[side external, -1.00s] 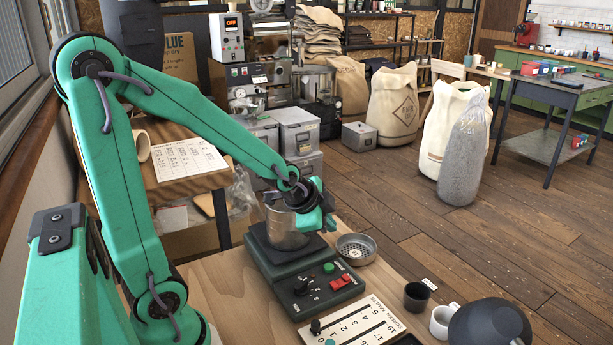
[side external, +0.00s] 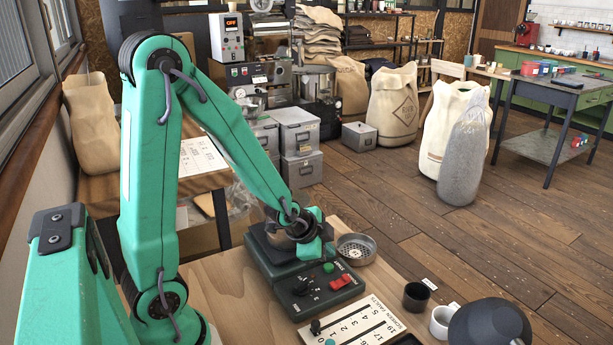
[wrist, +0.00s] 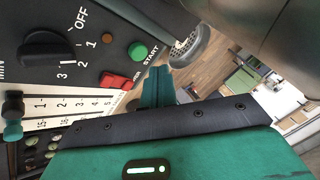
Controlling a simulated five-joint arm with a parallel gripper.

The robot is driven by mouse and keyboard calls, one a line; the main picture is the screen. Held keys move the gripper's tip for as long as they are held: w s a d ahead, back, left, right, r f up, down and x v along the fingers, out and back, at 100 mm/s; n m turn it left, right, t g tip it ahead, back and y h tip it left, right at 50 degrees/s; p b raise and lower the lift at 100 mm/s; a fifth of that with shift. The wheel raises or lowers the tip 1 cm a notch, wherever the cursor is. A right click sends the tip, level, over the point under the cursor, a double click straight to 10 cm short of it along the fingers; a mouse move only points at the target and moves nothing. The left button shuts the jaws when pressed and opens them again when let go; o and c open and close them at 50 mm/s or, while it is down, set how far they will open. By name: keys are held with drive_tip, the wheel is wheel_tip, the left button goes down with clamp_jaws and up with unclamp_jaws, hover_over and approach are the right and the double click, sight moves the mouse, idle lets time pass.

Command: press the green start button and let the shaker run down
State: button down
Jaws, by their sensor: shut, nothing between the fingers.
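The shaker (side external: 265,274) is a dark grey machine on the wooden bench, with a metal can (side external: 279,232) on top that my gripper partly hides. Its round green start button (side external: 328,267) is on the control panel, and it shows next to the word START in the wrist view (wrist: 137,50). My gripper (side external: 318,256) is shut and empty, pointing down just behind the green button. In the wrist view its fingertips (wrist: 157,72) are close to the button, to its lower right. I cannot tell if they touch the panel; the button's top is uncovered.
A red switch (side external: 340,282) and a black knob (side external: 300,288) share the panel. A perforated metal dish (side external: 356,248) stands right of the shaker. A printed number board (side external: 352,325), a dark cup (side external: 416,296) and a white cup (side external: 440,320) stand in front.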

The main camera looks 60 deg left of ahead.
sight(329, 268)
drive_tip(key=shift+f, duration=0.7)
drive_tip(key=shift+f, duration=0.15)
idle(1.6)
drive_tip(key=shift+f, duration=0.25)
